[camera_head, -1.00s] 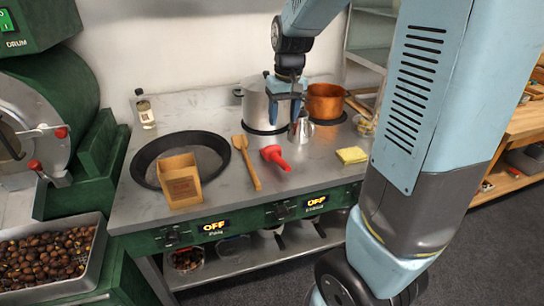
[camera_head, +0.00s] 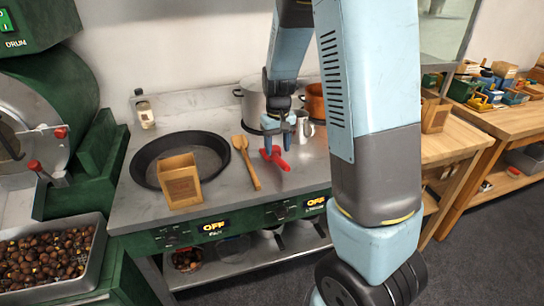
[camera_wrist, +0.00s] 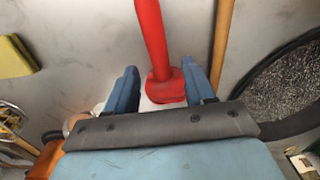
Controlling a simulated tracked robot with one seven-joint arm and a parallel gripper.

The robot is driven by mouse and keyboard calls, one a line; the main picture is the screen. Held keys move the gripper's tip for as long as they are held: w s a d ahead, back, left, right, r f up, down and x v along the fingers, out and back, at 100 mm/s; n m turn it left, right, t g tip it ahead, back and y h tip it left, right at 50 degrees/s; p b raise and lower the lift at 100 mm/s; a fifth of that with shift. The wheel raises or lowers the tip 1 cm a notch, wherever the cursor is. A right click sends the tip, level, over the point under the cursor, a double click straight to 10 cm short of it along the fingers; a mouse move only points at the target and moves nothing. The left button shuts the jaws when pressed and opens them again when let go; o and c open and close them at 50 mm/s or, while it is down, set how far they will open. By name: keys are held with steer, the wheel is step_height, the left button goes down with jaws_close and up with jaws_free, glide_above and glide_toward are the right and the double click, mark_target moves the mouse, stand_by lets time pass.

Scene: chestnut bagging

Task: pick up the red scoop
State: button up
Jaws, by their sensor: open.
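The red scoop (camera_head: 277,159) lies on the grey metal worktop in the head view, to the right of the wooden spoon. My gripper (camera_head: 276,148) is just over it, pointing down. In the wrist view the red scoop (camera_wrist: 154,45) runs up the picture, with its wider end (camera_wrist: 165,87) between the two blue fingers of my gripper (camera_wrist: 160,88). The fingers stand apart on either side of it, with gaps left and right. I cannot tell how far above the worktop the fingertips are.
A wooden spoon (camera_head: 246,162) lies close to the left. Farther left are a black pan (camera_head: 150,155) and a small wooden box (camera_head: 178,182). A steel pot (camera_head: 250,104), a metal jug (camera_head: 305,127) and a copper pot (camera_head: 315,101) stand behind. A yellow sponge (camera_wrist: 14,56) shows in the wrist view.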

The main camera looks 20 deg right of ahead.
mark_target(278, 157)
steer(key=shift+f, duration=2.9)
steer(key=shift+c, duration=0.2)
jaws_close()
